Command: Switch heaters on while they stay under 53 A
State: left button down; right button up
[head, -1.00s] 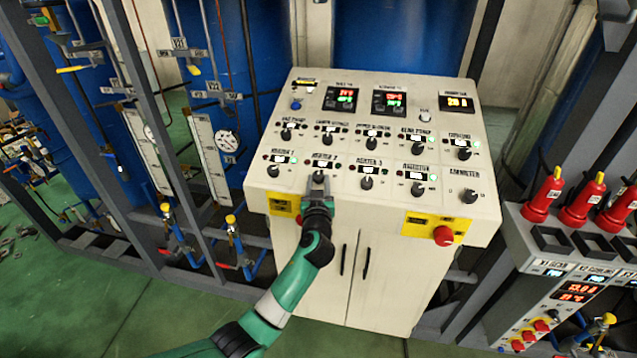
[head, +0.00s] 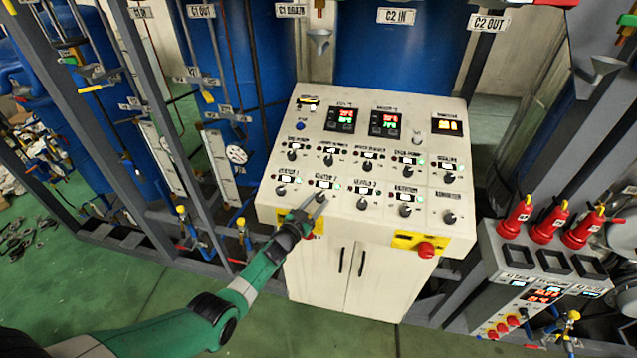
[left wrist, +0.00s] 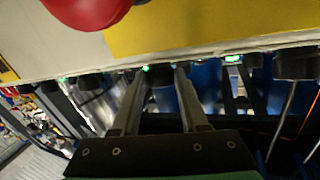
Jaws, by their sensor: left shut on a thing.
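A sloped cream control panel (head: 428,196) stands in the middle of the head view, with two rows of black knobs. The lower row has knobs for heater 1 (head: 281,190), heater 2 (head: 321,197) and heater 3 (head: 362,203). My left gripper (head: 313,203) is shut on the heater 2 knob, with its fingers on either side. In the left wrist view, the two fingers (left wrist: 163,72) flank a dark knob (left wrist: 163,97). An orange ammeter display (head: 447,126) is lit at the panel's upper right; its digits are too blurred to read. My right gripper is out of view.
Two red-and-green displays (head: 341,119) sit at the panel's top. A red stop button (head: 425,250) juts from the front on a yellow plate. Pipes and gauges stand left; a side console (head: 507,285) with red bottles stands right. Green floor lies open in front.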

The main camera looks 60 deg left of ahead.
pick_arm(q)
jog(key=shift+a+r+m+t+h+p, duration=0.15)
jog(key=shift+m+t+h, duration=0.05)
jog(key=shift+m+h, duration=0.3)
jog(key=shift+a+r+m+t+h+p, duration=0.15)
jog(key=shift+m+t+h, duration=0.05)
jog(key=shift+m+h, duration=0.25)
jog(key=shift+s+f+m+h, duration=0.1)
jog(key=shift+f+m+h, duration=0.05)
jog(key=shift+m+h, duration=0.35)
jog(key=m+h+b, duration=0.2)
jog(key=h, duration=0.1)
jog(key=shift+a+f+m+t, duration=0.1)
jog(key=shift+a+m+t, duration=0.15)
jog(key=shift+t, duration=0.15)
jog(key=shift+m+h+b, duration=0.85)
jog(key=shift+m+h, duration=0.05)
jog(key=shift+h, duration=0.05)
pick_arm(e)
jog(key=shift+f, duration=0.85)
pick_arm(q)
jog(key=shift+r, duration=0.2)
jog(key=shift+c, duration=2.2)
grip_release()
jog(key=shift+s, duration=0.1)
